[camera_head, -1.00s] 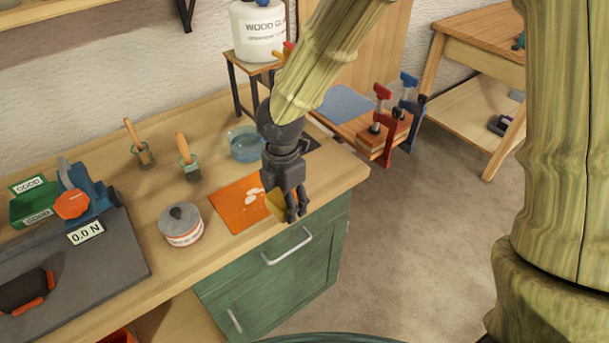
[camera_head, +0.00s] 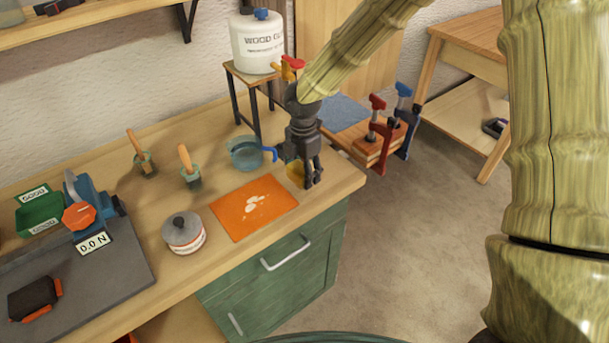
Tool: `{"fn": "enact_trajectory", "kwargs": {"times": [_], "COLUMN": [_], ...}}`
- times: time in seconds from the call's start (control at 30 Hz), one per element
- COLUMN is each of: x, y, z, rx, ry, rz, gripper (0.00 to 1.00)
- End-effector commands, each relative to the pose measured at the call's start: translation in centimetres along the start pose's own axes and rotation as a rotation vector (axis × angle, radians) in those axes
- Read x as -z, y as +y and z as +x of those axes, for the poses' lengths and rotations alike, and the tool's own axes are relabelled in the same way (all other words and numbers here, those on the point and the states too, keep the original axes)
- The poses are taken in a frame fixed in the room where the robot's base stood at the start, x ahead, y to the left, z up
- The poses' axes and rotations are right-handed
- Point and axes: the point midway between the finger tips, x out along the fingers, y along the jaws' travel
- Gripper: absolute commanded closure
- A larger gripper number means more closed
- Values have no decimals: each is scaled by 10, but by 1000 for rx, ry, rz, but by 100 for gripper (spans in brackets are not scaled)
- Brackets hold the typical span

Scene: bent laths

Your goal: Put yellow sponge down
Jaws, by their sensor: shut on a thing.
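The yellow sponge (camera_head: 295,172) shows at the left side of my gripper (camera_head: 313,184), partly hidden behind its fingers. My gripper points down and is shut on the sponge, over the right end of the wooden bench (camera_head: 334,194). It is to the right of the orange mat (camera_head: 232,212). I cannot tell whether the sponge touches the bench top. The mat has pale smears on it.
A blue glass bowl (camera_head: 245,155) stands just left of my gripper. A white wood glue jug (camera_head: 255,42) stands on a small raised stand behind. A lidded tin (camera_head: 184,233) and two brushes in jars stand further left. Red and blue clamps (camera_head: 378,137) are at the right.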

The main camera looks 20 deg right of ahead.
Motion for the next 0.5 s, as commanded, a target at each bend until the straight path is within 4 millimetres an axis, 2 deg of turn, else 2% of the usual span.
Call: {"fn": "enact_trajectory", "kwargs": {"times": [0.03,0.17,0.5], "x": [-8,-6,-6], "y": [4,2,3], "z": [-1,18,32], "rx": [0,4,0], "ry": [2,1,0], "rz": [4,0,-1], "gripper": [69,69,69]}}
